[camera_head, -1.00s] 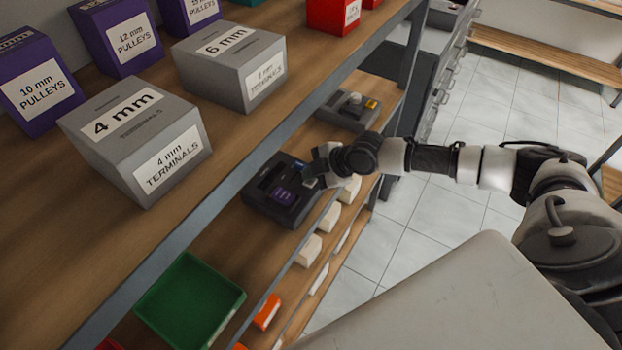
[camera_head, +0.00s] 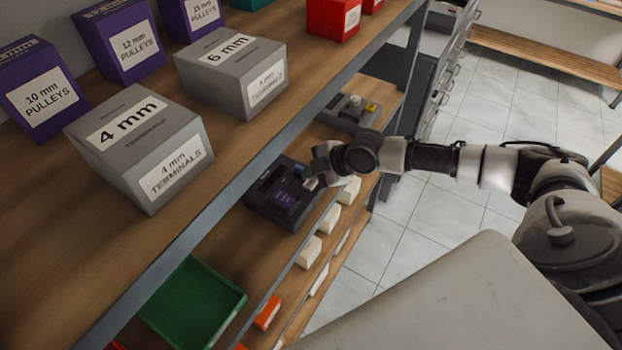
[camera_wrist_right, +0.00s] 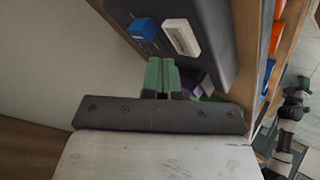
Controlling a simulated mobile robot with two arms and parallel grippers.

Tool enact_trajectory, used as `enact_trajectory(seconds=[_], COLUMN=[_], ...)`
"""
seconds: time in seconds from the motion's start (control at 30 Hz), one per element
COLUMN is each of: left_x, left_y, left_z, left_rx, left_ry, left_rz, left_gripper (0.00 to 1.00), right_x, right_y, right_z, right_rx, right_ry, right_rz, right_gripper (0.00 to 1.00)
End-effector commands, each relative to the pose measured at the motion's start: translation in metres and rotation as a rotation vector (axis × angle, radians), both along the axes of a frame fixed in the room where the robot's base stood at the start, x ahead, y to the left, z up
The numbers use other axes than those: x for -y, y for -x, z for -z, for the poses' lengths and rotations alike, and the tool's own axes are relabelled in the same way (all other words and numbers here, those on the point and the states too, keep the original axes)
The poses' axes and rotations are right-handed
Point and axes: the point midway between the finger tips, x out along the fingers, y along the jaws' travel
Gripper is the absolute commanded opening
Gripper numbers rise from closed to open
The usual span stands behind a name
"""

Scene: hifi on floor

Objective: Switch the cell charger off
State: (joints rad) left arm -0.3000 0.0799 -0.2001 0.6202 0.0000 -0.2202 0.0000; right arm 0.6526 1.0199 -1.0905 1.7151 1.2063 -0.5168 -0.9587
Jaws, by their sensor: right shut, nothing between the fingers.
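The cell charger, a dark box (camera_head: 272,208) with a purple cell (camera_head: 284,198) in it, sits on the lower shelf. A small blue part (camera_head: 299,170) shows at its far right corner. In the right wrist view the charger's dark face (camera_wrist_right: 212,25) carries a blue button-like part (camera_wrist_right: 143,29) and a white switch-like part (camera_wrist_right: 181,38). My right gripper (camera_head: 309,182) is over the charger's right end. Its green fingers (camera_wrist_right: 162,62) are together and empty, just below these two parts; I cannot tell whether they touch. My left gripper is not in view.
The upper shelf (camera_head: 225,150), with labelled boxes like the grey 4 mm box (camera_head: 140,150), overhangs the charger's left side. A green tray (camera_head: 195,305) is in front. Pale bins (camera_head: 308,250) line the shelf edge.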

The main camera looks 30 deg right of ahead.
Motion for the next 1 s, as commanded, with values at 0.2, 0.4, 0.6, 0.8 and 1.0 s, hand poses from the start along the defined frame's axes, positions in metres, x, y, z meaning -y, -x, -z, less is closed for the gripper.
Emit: enact_trajectory(seconds=[0.2,0.4,0.6,0.8,1.0], left_x=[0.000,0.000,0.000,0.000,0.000], left_y=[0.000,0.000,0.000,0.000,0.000], left_z=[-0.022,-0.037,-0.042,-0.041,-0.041], left_rx=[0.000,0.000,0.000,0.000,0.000], left_ry=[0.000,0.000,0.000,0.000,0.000], left_rz=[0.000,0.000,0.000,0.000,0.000], left_gripper=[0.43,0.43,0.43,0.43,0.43], right_x=[0.000,0.000,0.000,0.000,0.000], right_y=[0.000,0.000,0.000,0.000,0.000], right_z=[-0.027,-0.047,-0.053,-0.053,-0.052], right_rx=[0.001,0.000,0.000,0.000,0.000], right_ry=[0.000,0.001,0.001,0.000,0.000], right_rz=[0.001,0.001,0.001,0.000,0.000], right_gripper=[0.00,0.00,0.00,0.00,0.00])
